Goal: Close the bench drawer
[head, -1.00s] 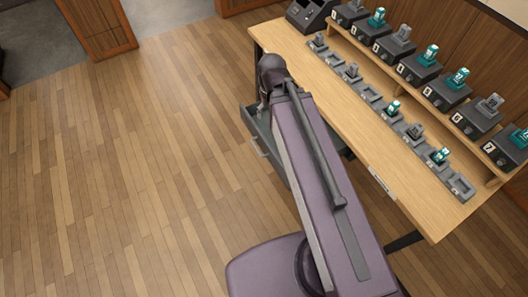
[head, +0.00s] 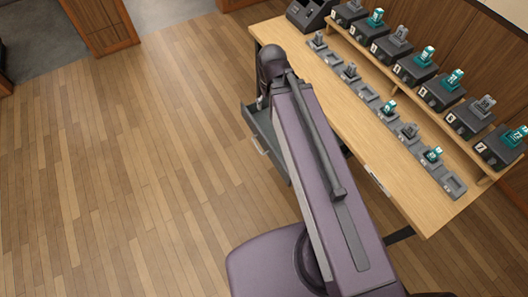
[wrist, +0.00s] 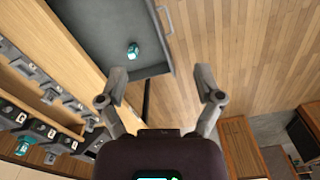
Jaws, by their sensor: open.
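The grey bench drawer (head: 252,117) stands pulled out from the left side of the wooden bench (head: 350,110), partly hidden by my arm in the head view. In the wrist view the open drawer (wrist: 95,25) fills the top, with a small teal-and-dark piece (wrist: 133,51) inside it. Its bar handle (wrist: 165,19) is on the front, at the right; it also shows in the head view (head: 259,145). My gripper (wrist: 161,85) is open and empty, with its fingers apart below the drawer in the wrist picture. I see no contact with the drawer. The head view hides the fingers.
A row of grey holders (head: 408,130), some with teal pieces, lies on the bench top. Numbered dark units (head: 441,93) stand on a raised shelf behind. A dark console (head: 308,14) sits at the far end. The wooden floor (head: 130,170) left of the bench is clear.

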